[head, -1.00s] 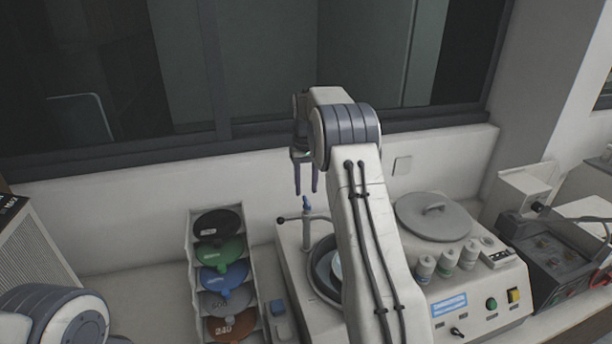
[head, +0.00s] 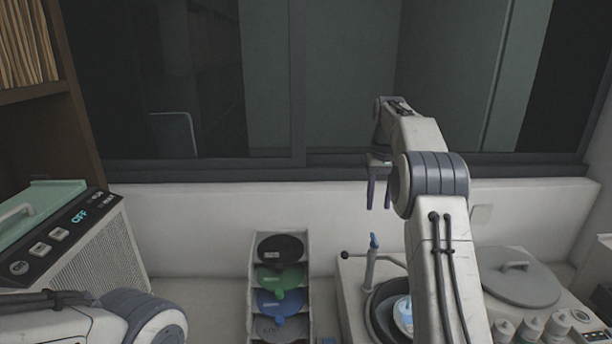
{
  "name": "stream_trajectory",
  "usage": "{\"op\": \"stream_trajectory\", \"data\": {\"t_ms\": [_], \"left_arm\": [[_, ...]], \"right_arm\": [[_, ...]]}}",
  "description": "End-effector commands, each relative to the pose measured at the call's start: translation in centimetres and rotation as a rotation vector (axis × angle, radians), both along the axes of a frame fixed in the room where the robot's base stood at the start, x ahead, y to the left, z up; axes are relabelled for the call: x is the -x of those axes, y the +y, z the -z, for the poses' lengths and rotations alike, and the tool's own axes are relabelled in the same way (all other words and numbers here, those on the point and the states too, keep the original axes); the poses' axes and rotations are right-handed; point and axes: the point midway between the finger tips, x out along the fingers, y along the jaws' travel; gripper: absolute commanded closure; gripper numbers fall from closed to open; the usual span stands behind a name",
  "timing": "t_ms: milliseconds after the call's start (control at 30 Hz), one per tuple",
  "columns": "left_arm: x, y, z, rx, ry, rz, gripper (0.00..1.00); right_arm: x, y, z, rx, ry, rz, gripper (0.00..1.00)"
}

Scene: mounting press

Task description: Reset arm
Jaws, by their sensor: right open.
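My right gripper (head: 378,192) hangs fingers-down above the back of the polishing machine (head: 352,277). Its two fingers are apart with nothing between them. It is well above the blue-tipped faucet (head: 372,262) and touches nothing. My right arm rises from the bottom right and hides part of the machine and its round bowl (head: 382,302). My left arm shows only as links at the bottom left; its gripper is out of the frame.
A rack of coloured discs (head: 280,277) stands left of the machine. A grey round lid (head: 519,278) and several small bottles (head: 530,329) sit at the right. A box with an OFF display (head: 80,216) is at the left. A wall and window close off the back.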

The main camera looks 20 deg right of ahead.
Motion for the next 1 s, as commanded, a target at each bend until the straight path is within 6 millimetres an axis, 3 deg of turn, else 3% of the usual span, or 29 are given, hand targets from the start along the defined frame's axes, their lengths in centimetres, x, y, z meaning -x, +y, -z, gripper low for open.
{"op": "stream_trajectory", "data": {"t_ms": [67,167,267,333,467,600,700,833,1000], "left_arm": [[0.0,0.0,0.2,0.0,0.0,0.0,1.0],[0.0,0.0,1.1,0.0,0.0,0.0,1.0],[0.0,0.0,2.7,0.0,0.0,-0.001,1.0],[0.0,0.0,4.1,0.0,0.0,-0.001,1.0],[0.0,0.0,6.6,0.0,0.0,-0.002,1.0],[0.0,0.0,9.2,0.0,0.0,-0.002,1.0],[0.0,0.0,11.0,0.0,0.0,-0.003,1.0],[0.0,0.0,13.3,0.0,0.0,-0.004,1.0],[0.0,0.0,15.6,0.0,0.0,-0.004,1.0]], "right_arm": [[0.0,0.4,0.1,-0.001,0.0,-0.006,0.56],[-0.1,2.7,0.6,-0.003,-0.004,-0.04,0.56],[0.4,7.6,1.7,-0.009,-0.009,-0.114,0.56],[1.4,12.1,2.8,-0.015,-0.014,-0.182,0.56],[5.1,20.2,5.1,-0.026,-0.026,-0.312,0.56],[11.1,27.2,8.4,-0.041,-0.032,-0.449,0.56],[16.4,30.8,11.2,-0.051,-0.036,-0.544,0.56],[23.9,33.7,15.5,-0.064,-0.039,-0.666,0.56],[32.2,34.4,20.7,-0.077,-0.04,-0.794,0.56]]}}
